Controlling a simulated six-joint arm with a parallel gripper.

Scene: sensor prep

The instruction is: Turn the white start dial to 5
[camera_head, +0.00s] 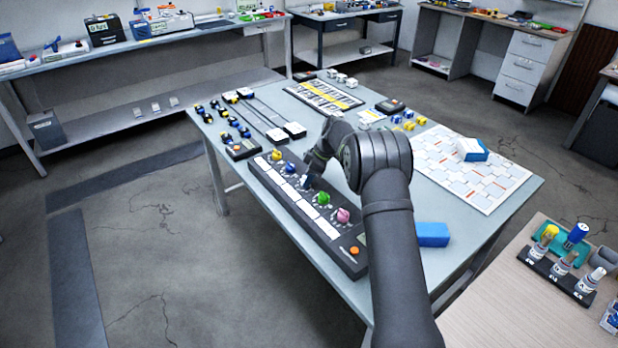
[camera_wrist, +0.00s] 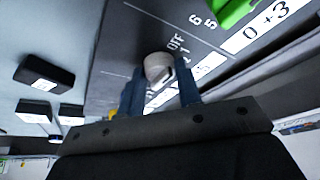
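The white start dial (camera_wrist: 158,68) sits on a dark control panel (camera_wrist: 115,45) in the wrist view, with "OFF" and "1" printed beside it. In the head view the dial is a small pale spot (camera_head: 305,182), partly covered by my gripper. My gripper (camera_wrist: 160,76) is open, its two blue-grey fingers on either side of the dial, with a gap visible at each side. Whether the fingertips reach down around the dial or hover just above it, I cannot tell. The dial's pointer direction is unclear. The panel (camera_head: 330,243) lies along the table's left edge in the head view.
A green dial (camera_head: 323,198) and a blue dial (camera_head: 290,167) flank the white one; a yellow dial (camera_head: 276,155) and a pink dial (camera_head: 343,215) are farther along. An orange button (camera_head: 354,250) sits at the panel's near end. A blue block (camera_head: 433,234) lies right of my arm.

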